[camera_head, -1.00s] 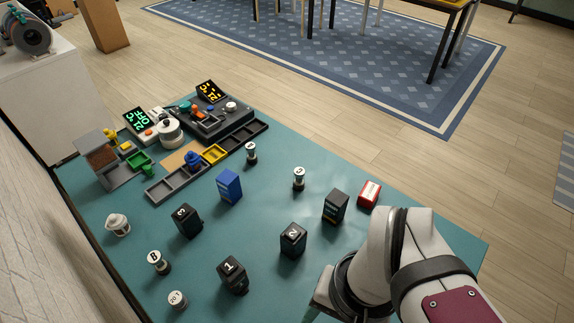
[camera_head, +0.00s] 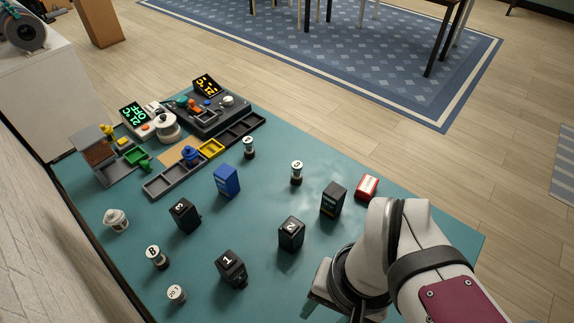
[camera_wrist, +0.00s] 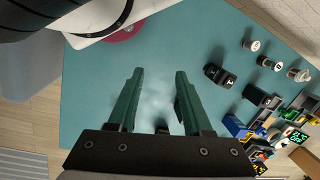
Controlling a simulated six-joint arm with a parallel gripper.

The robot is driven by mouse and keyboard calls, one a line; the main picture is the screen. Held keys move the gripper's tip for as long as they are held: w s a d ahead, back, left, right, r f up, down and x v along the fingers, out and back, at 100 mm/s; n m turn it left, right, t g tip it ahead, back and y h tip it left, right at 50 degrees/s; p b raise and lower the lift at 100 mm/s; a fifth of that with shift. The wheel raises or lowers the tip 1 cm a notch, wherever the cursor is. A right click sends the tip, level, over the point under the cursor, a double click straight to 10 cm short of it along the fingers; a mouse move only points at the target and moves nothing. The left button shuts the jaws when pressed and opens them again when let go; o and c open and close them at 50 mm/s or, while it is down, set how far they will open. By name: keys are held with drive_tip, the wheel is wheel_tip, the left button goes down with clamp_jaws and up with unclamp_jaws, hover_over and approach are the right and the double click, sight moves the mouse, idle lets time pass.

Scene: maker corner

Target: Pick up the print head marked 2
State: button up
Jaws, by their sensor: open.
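The print head marked 2 (camera_head: 291,233) is a black block with a white 2 on its top, standing upright on the teal mat in the head view. Similar black blocks marked 1 (camera_head: 231,270) and 3 (camera_head: 185,215) stand to its left. My gripper (camera_wrist: 160,72) is open, its two green fingers spread apart over bare mat in the wrist view. I cannot clearly make out print head 2 in the wrist view.
A dark box (camera_head: 333,199) and a red box (camera_head: 367,187) stand behind print head 2. A blue box (camera_head: 227,181) and several small jars stand to the left. Trays (camera_head: 171,181) and devices fill the far left. Mat between the blocks is clear.

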drive_tip(key=shift+o, duration=0.2)
drive_tip(key=o, duration=0.6)
drive_tip(key=shift+o, duration=0.2)
drive_tip(key=w+a+f+t+y, duration=0.3)
drive_tip(key=w+a+t, duration=0.3)
drive_tip(key=w+a, duration=1.35)
drive_tip(key=m+t+h, duration=0.3)
drive_tip(key=t+h, duration=0.1)
drive_tip(key=h, duration=1)
approach(284, 236)
drive_tip(key=x, duration=1.2)
drive_tip(key=shift+w+d+f, duration=0.15)
drive_tip(key=shift+w+d, duration=0.1)
drive_tip(key=shift+d, duration=0.05)
